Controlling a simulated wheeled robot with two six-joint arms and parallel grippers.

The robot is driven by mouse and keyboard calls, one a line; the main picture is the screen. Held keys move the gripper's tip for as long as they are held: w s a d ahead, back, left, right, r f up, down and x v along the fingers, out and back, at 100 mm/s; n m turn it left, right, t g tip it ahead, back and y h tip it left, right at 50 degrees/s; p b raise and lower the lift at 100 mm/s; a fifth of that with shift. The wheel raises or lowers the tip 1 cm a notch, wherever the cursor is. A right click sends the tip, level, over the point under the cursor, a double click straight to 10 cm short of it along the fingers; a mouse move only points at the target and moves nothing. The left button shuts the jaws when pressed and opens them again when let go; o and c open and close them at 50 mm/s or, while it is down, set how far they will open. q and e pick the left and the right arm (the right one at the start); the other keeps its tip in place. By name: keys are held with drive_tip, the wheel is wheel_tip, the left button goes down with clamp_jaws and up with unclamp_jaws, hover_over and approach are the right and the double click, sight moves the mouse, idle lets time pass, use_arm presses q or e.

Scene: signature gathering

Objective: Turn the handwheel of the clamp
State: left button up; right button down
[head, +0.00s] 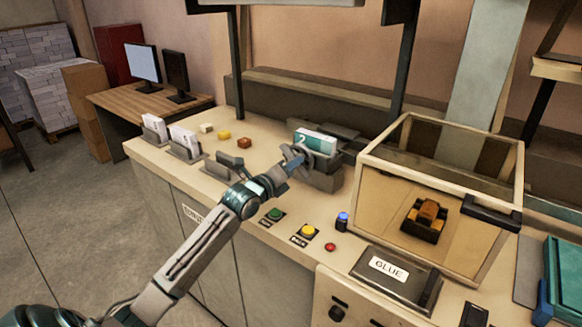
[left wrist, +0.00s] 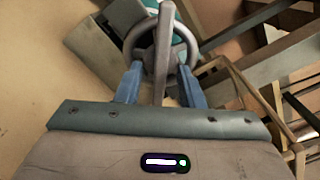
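The clamp (head: 322,178) is a dark grey block on the counter with a white and teal block marked 2 (head: 316,143) in it. Its grey handwheel (head: 297,154) faces my left arm. My left gripper (head: 287,166) is at the handwheel and partly hides it. In the left wrist view, the ring of the handwheel (left wrist: 129,40) lies ahead of the two blue fingers (left wrist: 160,75). The fingers are apart, one on each side, with their tips close to the lower rim. A grey bar passes between them without filling the gap. Contact cannot be told. My right gripper is not in view.
A clear box (head: 440,195) with an orange and black device stands right of the clamp. A GLUE box (head: 395,275) is in front. Green (head: 275,213) and yellow (head: 308,231) buttons lie near the counter's front edge. Small holders stand to the left.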

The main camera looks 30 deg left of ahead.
use_arm(q)
clamp_jaws()
drive_tip(key=shift+n, duration=0.3)
drive_tip(key=n, duration=0.5)
drive_tip(key=n+p, duration=0.1)
drive_tip(key=n, duration=0.9)
drive_tip(key=shift+r+p, duration=0.35)
drive_tip(key=shift+r, duration=0.05)
idle(0.3)
unclamp_jaws()
